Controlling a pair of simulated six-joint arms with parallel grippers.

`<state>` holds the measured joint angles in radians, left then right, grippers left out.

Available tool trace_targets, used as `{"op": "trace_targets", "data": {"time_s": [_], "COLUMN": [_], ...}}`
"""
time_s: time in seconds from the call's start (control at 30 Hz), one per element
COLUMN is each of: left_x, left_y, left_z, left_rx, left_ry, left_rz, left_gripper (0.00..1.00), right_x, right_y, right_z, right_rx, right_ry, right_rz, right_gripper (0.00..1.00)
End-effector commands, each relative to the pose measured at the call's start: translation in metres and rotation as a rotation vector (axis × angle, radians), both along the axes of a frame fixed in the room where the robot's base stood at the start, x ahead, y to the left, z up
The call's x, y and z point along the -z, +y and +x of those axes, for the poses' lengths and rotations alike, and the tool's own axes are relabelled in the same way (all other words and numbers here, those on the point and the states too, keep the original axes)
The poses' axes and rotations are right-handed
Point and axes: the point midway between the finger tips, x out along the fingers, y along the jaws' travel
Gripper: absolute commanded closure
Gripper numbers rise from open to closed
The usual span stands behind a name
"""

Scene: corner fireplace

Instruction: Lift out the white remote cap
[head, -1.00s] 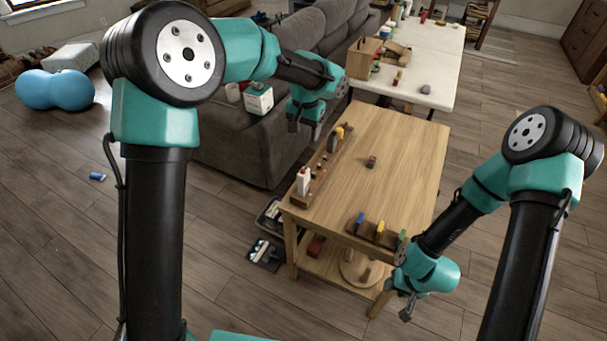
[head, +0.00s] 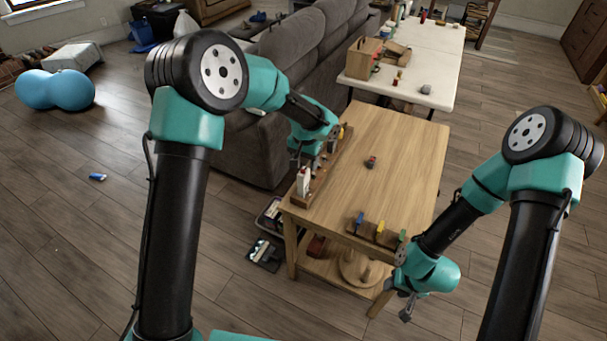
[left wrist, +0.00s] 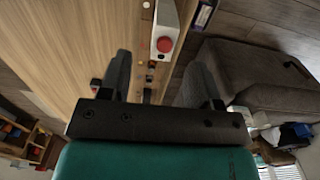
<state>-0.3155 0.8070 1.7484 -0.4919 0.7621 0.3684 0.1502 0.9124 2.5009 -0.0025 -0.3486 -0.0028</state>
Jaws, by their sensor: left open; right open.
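The white remote cap (head: 303,181) stands upright in a long wooden rack (head: 322,177) along the left edge of the wooden table. In the left wrist view the white piece (left wrist: 165,22) shows a red round spot (left wrist: 165,45) and lies just beyond the fingertips. My left gripper (head: 304,159) is open and empty, close to the rack and above and behind the white cap; its two spread fingers also show in the left wrist view (left wrist: 159,62). My right gripper (head: 407,304) is open and empty beside the table's near right corner.
A second wooden rack (head: 376,235) with blue, yellow and green pieces lies at the table's near edge. A small dark red piece (head: 370,161) lies mid-table. The rest of the wooden tabletop (head: 400,150) is clear. A grey sofa (head: 240,150) stands left.

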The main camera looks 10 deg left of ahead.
Motion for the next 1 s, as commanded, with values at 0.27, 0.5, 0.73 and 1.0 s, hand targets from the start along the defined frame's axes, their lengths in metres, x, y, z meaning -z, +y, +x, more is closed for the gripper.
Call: {"op": "trace_targets", "data": {"time_s": [0.27,0.5,0.73,1.0], "left_x": [0.001,0.016,0.046,0.053], "left_y": [0.000,0.002,0.004,0.004], "left_z": [0.000,0.000,0.001,0.001], "left_rx": [0.000,-0.001,-0.001,-0.001], "left_ry": [-0.001,0.003,0.001,0.000], "left_rz": [0.000,0.001,0.000,0.000], "left_gripper": [0.43,0.43,0.43,0.43], "right_x": [0.000,0.000,0.000,0.000], "right_y": [0.000,0.000,0.000,0.000], "right_z": [0.000,0.000,0.000,0.000], "right_rx": [0.000,0.000,0.000,0.000], "right_ry": [0.000,0.000,0.000,0.000], "right_rz": [0.000,0.000,0.000,0.000], "right_gripper": [0.57,0.57,0.57,0.57]}}
